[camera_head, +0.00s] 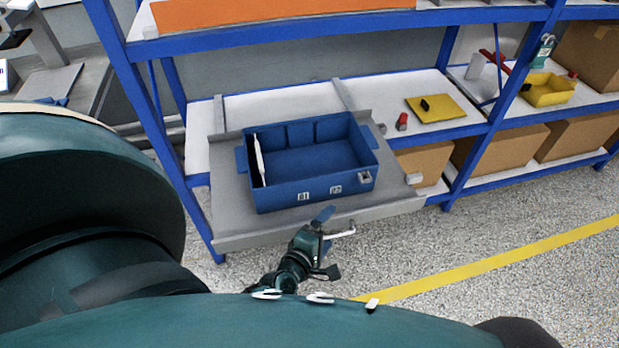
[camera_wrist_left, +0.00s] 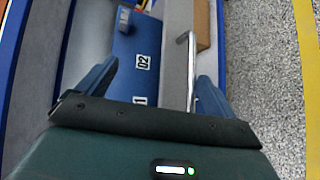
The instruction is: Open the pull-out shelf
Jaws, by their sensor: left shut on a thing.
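The pull-out shelf (camera_head: 230,225) is a grey tray in the lower level of the blue rack, sticking out past the rack's front. A blue bin (camera_head: 317,165) labelled 01 and 02 stands on it. My left gripper (camera_head: 325,235) is at the shelf's front edge, shut on the light metal handle (camera_head: 343,233). In the left wrist view the handle (camera_wrist_left: 190,70) lies beside the right-hand blue finger, with the bin (camera_wrist_left: 137,55) and the grey shelf front (camera_wrist_left: 174,60) beyond. The fingertips' contact is partly hidden. My right gripper is not in view.
The blue rack post (camera_head: 150,120) stands left of the shelf. A yellow plate (camera_head: 435,108), a red part (camera_head: 402,121) and cardboard boxes (camera_head: 425,165) are to the right. Speckled floor (camera_head: 480,210) with a yellow line (camera_head: 500,262) is open in front.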

